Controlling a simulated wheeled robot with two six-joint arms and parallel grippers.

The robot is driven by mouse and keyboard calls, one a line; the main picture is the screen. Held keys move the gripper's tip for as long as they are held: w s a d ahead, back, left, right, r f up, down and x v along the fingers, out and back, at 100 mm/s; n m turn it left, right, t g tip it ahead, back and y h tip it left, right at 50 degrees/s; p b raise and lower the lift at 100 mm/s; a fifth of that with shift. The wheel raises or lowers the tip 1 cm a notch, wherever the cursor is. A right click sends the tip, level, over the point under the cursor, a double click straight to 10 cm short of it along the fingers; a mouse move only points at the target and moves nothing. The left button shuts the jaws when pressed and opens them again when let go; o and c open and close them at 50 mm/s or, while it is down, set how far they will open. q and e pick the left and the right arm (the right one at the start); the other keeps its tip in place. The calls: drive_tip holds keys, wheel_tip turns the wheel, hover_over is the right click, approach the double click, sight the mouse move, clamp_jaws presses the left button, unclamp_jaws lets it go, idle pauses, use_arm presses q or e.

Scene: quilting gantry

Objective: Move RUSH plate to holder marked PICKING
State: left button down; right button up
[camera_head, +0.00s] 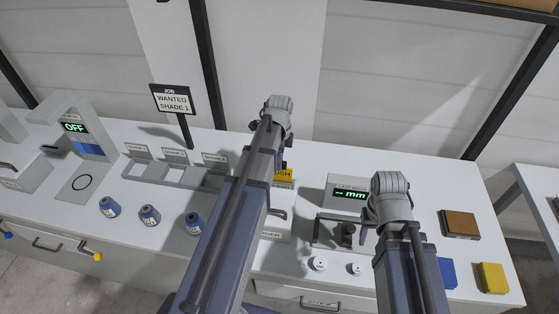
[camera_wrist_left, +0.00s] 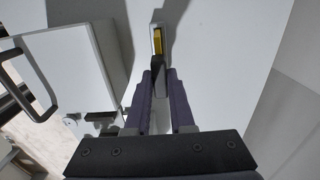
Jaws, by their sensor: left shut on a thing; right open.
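A yellow plate with dark lettering, too small to read surely, (camera_head: 283,175) shows just right of my left forearm in the head view. My left gripper (camera_head: 282,158) is right above it, partly hidden by my arm. In the left wrist view the fingers (camera_wrist_left: 160,78) are closed on a thin piece, with a yellow face in a pale frame (camera_wrist_left: 157,40) just beyond the tips. Whether the plate sits in a holder or hangs free cannot be told. My right gripper (camera_head: 390,200) is over the right part of the bench, its fingertips hidden. No PICKING mark is legible.
A wanted-shade sign (camera_head: 172,100) stands behind a rack of grey compartments (camera_head: 150,172). Several blue-grey spools (camera_head: 150,215) stand in front. A mm gauge (camera_head: 347,193) is at mid-right. A brown block (camera_head: 459,223) and a yellow block (camera_head: 493,277) lie at the right.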

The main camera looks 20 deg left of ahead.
use_arm(q)
drive_tip(key=shift+f+b, duration=0.5)
drive_tip(key=shift+f, duration=0.1)
drive_tip(key=c, duration=0.7)
unclamp_jaws()
wheel_tip(320, 180, up, 8)
drive_tip(key=p, duration=0.8)
drive_tip(key=shift+f, duration=0.1)
